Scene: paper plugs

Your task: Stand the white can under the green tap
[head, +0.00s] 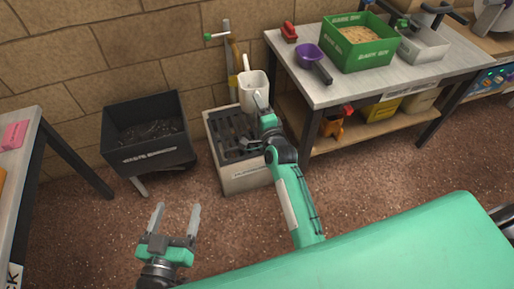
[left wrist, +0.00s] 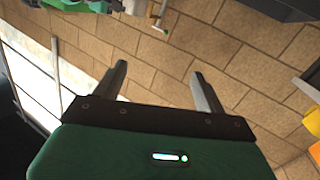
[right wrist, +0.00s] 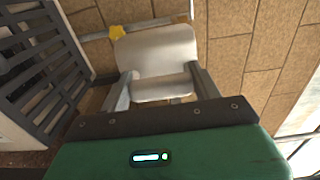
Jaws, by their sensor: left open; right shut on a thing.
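The white can (head: 253,92) is upright at the back right of the slatted drain box (head: 222,165). I cannot tell whether its base touches the slats. My right gripper (head: 259,100) is shut on the can, at a narrow white part like a handle. The right wrist view shows the can (right wrist: 157,50) just beyond the fingers (right wrist: 160,82). The tap's green-tipped lever (head: 209,37) sticks out left from a grey standpipe (head: 227,45) behind the can. My left gripper (head: 174,222) is open and empty, low at front left, away from the can.
A black bin (head: 150,135) stands left of the drain box. A metal bench (head: 320,92) on the right carries a purple scoop (head: 308,56) and a green box (head: 358,45). Another table (head: 25,140) is at far left. The brick wall is close behind the standpipe.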

